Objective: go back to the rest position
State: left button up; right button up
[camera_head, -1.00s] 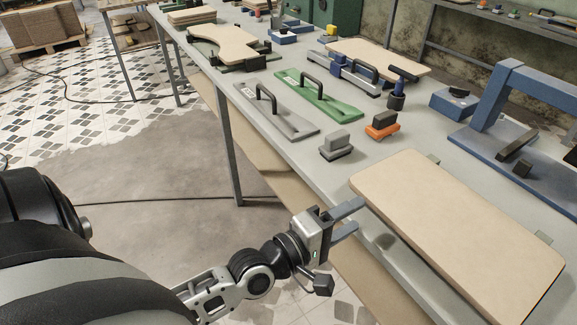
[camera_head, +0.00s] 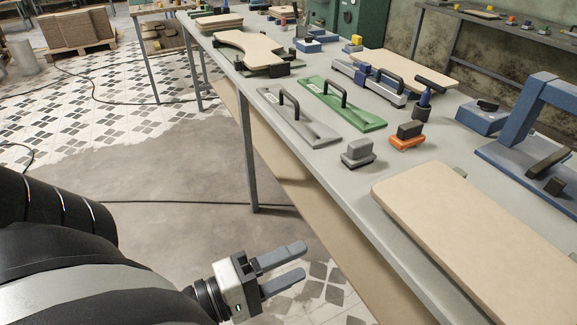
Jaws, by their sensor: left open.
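My left gripper (camera_head: 284,269) is open and empty. It hangs over the floor in front of the workbench (camera_head: 345,193), with its two grey fingers pointing right. The gripper is apart from the bench and from the large tan board (camera_head: 480,222) lying on it at the right. My left arm comes in from the lower left. My right gripper does not show.
On the bench stand a grey handled float (camera_head: 297,120), a green handled float (camera_head: 341,104), a grey block tool (camera_head: 358,154), an orange one (camera_head: 407,137) and a blue press frame (camera_head: 535,115). A curved board (camera_head: 252,50) lies farther back. The floor is open at left.

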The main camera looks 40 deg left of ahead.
pick_arm(q)
jog(key=w+d+f+m+g+y, duration=0.1)
jog(key=d+f+m+g, duration=0.2)
jog(key=f+m, duration=0.5)
jog(key=w+d+f+m+g+y, duration=0.2)
jog(key=d+f+m+g, duration=0.1)
jog(key=f+m, duration=0.5)
jog(key=shift+w+d+m+g, duration=0.25)
jog(key=shift+d+m+g, duration=0.05)
jog(key=shift+d, duration=0.25)
dwell(0.3)
